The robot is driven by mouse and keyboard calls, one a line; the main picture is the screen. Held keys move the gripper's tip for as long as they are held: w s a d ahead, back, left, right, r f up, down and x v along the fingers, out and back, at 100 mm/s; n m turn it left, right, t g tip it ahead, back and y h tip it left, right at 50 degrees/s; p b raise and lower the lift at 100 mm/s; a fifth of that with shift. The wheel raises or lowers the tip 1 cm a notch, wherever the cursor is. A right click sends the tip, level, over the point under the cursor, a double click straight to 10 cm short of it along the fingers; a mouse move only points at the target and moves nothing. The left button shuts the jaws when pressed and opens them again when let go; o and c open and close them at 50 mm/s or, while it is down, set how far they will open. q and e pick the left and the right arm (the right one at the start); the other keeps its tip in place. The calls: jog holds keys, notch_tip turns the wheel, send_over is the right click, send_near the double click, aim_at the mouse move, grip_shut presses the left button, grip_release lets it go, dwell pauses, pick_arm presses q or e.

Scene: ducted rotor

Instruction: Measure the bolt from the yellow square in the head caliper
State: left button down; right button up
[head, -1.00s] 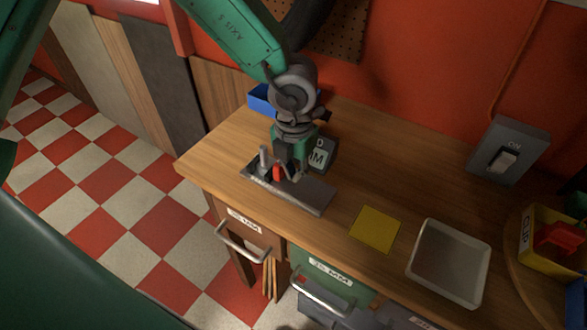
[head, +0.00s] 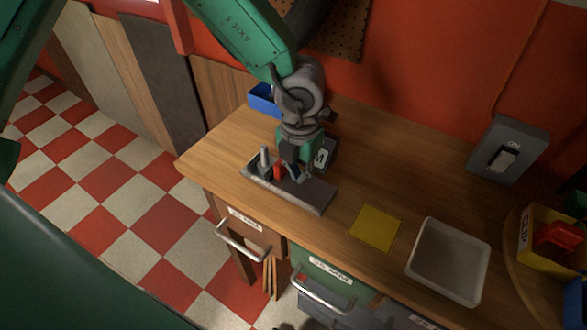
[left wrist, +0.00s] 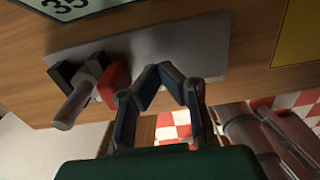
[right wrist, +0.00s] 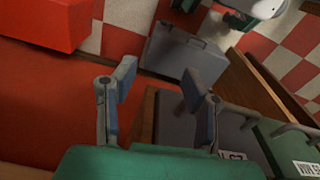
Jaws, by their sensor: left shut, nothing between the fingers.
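The caliper (head: 310,194) is a grey plate on the wooden bench, with dark jaw pieces and a red slider (head: 279,172). A grey cylindrical bolt (head: 264,156) stands upright at the caliper's left end, beside the red slider. In the left wrist view the bolt (left wrist: 75,106) is next to the dark jaws and red slider (left wrist: 114,82); I cannot tell whether both jaws touch it. The yellow square (head: 375,228) is empty. My left gripper (head: 298,178) is shut and empty, low over the plate, right of the slider. My right gripper (right wrist: 158,80) is open and empty, away from the bench top.
A green-framed display (head: 322,157) stands behind the caliper, partly hidden by my left gripper. A white tray (head: 448,262) is right of the yellow square. A blue bin (head: 264,98) is at the back, a yellow bin (head: 552,252) at right, and a switch box (head: 508,150) on the wall.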

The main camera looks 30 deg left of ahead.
pick_arm(q)
notch_tip(320, 180, up, 6)
jog(key=p, duration=0.6)
jog(key=shift+f, duration=0.1)
notch_tip(320, 180, up, 2)
jog(key=shift+r+p, duration=0.15)
jog(key=shift+p, duration=0.65)
jog(key=shift+s, duration=0.15)
